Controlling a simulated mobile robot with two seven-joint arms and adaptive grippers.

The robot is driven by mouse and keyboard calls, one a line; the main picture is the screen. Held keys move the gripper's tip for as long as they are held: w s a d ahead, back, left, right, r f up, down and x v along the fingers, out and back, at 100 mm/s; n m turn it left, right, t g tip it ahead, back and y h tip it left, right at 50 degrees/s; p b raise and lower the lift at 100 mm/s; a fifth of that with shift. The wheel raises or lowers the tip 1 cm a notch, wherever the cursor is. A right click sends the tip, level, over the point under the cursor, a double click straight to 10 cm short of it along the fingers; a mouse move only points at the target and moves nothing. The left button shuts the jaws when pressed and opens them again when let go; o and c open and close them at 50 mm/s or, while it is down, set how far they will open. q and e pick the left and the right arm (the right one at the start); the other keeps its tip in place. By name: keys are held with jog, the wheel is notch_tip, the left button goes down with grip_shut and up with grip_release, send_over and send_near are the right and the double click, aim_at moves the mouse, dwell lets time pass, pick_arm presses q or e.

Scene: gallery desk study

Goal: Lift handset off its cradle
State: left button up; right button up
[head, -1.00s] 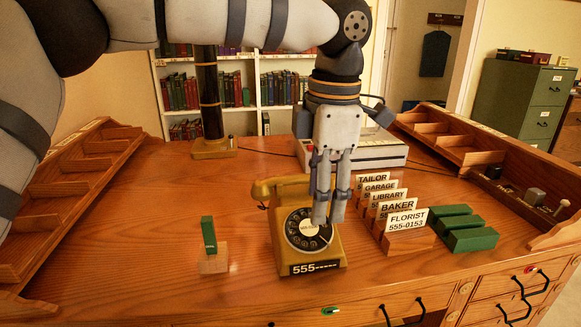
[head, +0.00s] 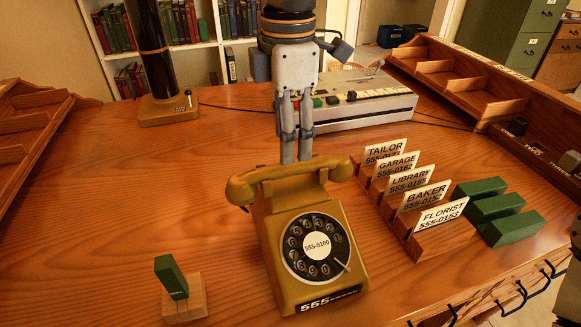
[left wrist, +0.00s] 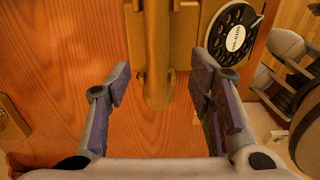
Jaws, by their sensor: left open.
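The mustard-yellow rotary telephone (head: 275,275) stands on the wooden desk in the head view, dial facing front. Its handset (head: 243,187) lies across the cradle at the top. My left gripper (head: 296,161) points down at the handset's far side, its fingertips at the handset's upper edge. In the left wrist view the handset (left wrist: 156,60) runs between the two spread fingers (left wrist: 160,80), with a gap on each side. The phone's dial (left wrist: 236,32) shows at upper right there. Grey finger-like parts at that view's right edge may be my right gripper (left wrist: 288,55).
A wooden block with a green piece (head: 171,278) stands left of the phone. A rack of name cards (head: 440,240) and green blocks (head: 495,205) are on the right. A pale machine with keys (head: 370,105) and a dark column (head: 152,50) stand behind. The desk's left middle is clear.

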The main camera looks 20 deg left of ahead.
aim_at(292, 174)
pick_arm(q)
jog(key=f, duration=0.6)
jog(key=shift+w+d+f, duration=0.15)
jog(key=shift+w+f, duration=0.05)
jog(key=shift+w, duration=0.15)
grip_shut()
